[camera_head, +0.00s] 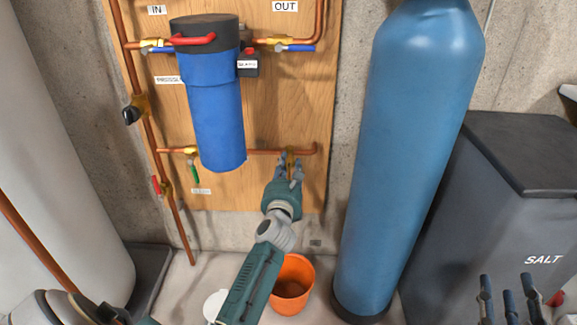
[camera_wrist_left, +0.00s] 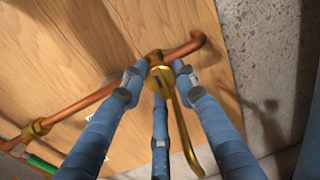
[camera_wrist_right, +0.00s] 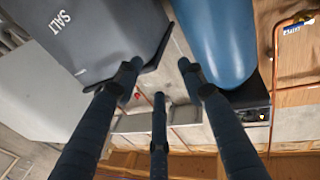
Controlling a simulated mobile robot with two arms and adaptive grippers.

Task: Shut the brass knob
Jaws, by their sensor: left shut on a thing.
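The brass knob (camera_wrist_left: 157,66) sits on the lower copper pipe near its right end, on the wooden panel; in the head view the brass (camera_head: 290,157) is partly hidden by my gripper. A brass spout (camera_wrist_left: 183,130) runs down from it. My left gripper (camera_wrist_left: 157,82) has its blue fingers around the knob, one on each side and one below, and is shut on it. It also shows in the head view (camera_head: 288,172). My right gripper (camera_head: 513,298) hangs at the lower right, its fingers spread and empty; it also shows in the right wrist view (camera_wrist_right: 158,85).
A blue filter housing (camera_head: 213,115) hangs left of the knob. An orange bucket (camera_head: 292,285) stands on the floor below. A tall blue tank (camera_head: 410,140) and a grey salt bin (camera_head: 500,210) stand to the right. A green-handled valve (camera_head: 194,173) is on the same pipe.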

